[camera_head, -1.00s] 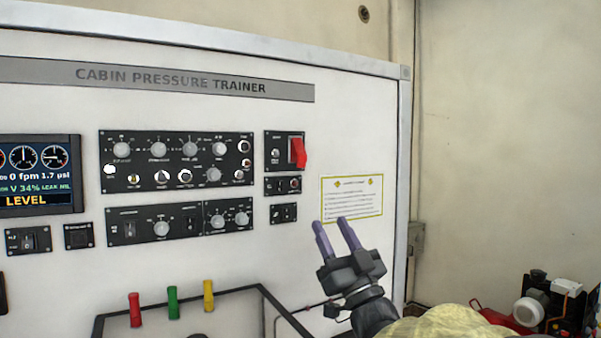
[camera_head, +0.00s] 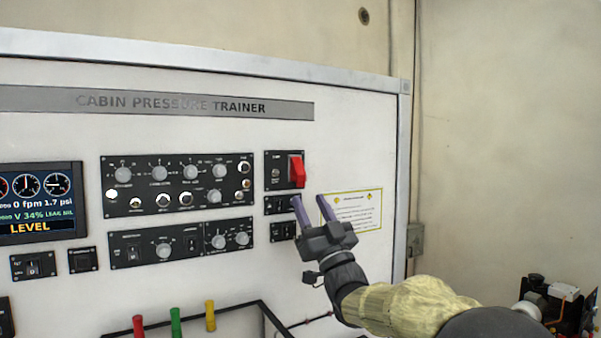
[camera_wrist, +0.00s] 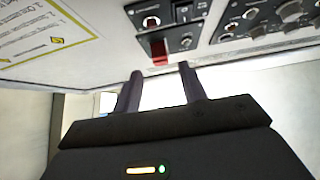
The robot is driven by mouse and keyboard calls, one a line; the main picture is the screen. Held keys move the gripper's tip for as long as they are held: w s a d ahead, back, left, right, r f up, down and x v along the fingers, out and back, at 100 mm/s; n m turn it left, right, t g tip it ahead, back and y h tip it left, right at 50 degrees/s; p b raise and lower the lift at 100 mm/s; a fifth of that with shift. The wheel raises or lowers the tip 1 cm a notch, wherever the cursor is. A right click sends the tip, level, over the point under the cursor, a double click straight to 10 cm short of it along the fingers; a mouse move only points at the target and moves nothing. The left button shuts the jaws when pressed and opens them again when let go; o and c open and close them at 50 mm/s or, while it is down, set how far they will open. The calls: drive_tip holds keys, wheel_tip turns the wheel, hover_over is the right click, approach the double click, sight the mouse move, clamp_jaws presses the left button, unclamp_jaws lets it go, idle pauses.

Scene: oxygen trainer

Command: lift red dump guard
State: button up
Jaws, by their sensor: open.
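The red dump guard (camera_head: 298,171) is on a small black panel at the upper right of the trainer face, hanging down over its switch. In the wrist view the red guard (camera_wrist: 159,52) shows beyond and between my fingertips. My gripper (camera_head: 311,199) is open and empty, just below and slightly right of the guard in the head view, with its fingers pointing up. The fingers (camera_wrist: 161,72) are apart from the guard in the wrist view. The switch under the guard is hidden.
Two small black panels (camera_head: 283,204) sit below the guard, partly behind my fingers. A yellow-bordered placard (camera_head: 362,210) is to the right. A large knob panel (camera_head: 178,184) is to the left. Red, green and yellow handles (camera_head: 175,322) stand low at the front.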

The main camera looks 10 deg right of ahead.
sight(301, 183)
drive_tip(key=p+x, duration=0.3)
drive_tip(key=x, duration=0.3)
drive_tip(key=shift+w+a+r, duration=0.1)
drive_tip(key=shift+w+r, duration=0.15)
drive_tip(key=shift+r, duration=0.05)
clamp_jaws()
